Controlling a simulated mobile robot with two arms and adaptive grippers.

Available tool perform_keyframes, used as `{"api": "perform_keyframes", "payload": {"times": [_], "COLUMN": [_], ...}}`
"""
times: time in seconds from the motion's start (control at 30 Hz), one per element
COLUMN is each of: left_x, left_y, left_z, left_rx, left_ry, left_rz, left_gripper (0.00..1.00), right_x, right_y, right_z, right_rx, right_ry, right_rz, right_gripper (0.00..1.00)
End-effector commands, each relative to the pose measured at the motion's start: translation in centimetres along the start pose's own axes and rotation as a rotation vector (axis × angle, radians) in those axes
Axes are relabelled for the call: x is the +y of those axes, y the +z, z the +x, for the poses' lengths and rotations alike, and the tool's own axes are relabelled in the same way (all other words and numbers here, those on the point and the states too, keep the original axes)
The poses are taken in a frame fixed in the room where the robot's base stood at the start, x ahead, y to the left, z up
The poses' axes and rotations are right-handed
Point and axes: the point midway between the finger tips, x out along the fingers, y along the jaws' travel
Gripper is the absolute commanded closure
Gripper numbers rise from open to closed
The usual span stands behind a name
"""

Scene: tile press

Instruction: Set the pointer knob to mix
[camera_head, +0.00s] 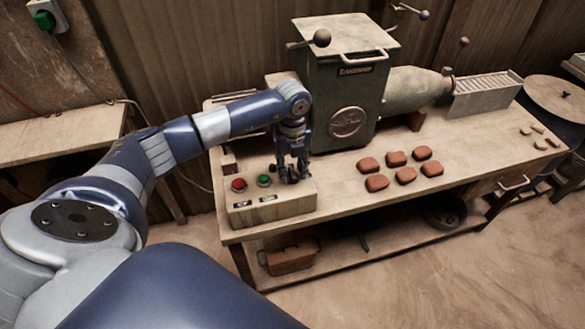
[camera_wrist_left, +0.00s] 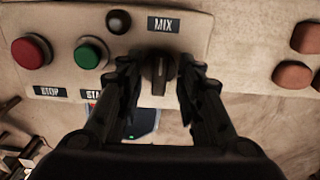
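The pointer knob (camera_wrist_left: 158,68) is dark and sits on the pale control box (camera_head: 265,208), right of the green button. In the left wrist view a label reading MIX (camera_wrist_left: 164,25) lies just above it. The knob's grip bar looks roughly upright in that view; which end is the pointer I cannot tell for sure. My left gripper (camera_head: 291,177) points down over the box. Its two fingers are open, one on each side of the knob, with small gaps showing. In the head view the fingers mostly hide the knob. My right gripper is not in view.
A red stop button (camera_head: 239,185), a green button (camera_head: 264,181) and a small black knob (camera_wrist_left: 118,21) are on the box beside the gripper. The green press (camera_head: 340,90) stands behind. Several clay pieces (camera_head: 377,183) lie to the right on the bench.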

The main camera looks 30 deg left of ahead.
Motion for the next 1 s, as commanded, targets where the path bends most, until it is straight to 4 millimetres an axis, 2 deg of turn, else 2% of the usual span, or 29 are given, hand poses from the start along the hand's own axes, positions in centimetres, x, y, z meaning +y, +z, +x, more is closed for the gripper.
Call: {"api": "perform_keyframes", "payload": {"times": [0.17, 0.27, 0.37, 0.7, 0.83, 1.0], "left_x": [0.0, 0.0, -0.1, 0.0, 0.0, 0.0], "left_y": [-0.1, 0.0, 0.1, 0.1, 0.1, 0.0], "left_z": [0.0, -0.7, -2.2, -9.2, -10.9, -11.9], "left_rx": [0.001, 0.001, -0.002, -0.002, -0.001, 0.001], "left_ry": [0.001, 0.000, -0.002, -0.002, -0.001, 0.001], "left_rz": [0.002, 0.002, 0.002, 0.001, 0.000, 0.000], "left_gripper": [0.67, 0.67, 0.67, 0.67, 0.67, 0.67], "right_x": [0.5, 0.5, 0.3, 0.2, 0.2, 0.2], "right_y": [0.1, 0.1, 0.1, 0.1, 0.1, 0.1], "right_z": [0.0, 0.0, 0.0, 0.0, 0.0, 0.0], "right_rx": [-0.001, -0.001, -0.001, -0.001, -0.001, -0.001], "right_ry": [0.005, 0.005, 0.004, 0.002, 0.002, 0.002], "right_rz": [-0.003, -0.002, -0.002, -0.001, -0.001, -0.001], "right_gripper": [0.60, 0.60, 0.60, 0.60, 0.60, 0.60]}}
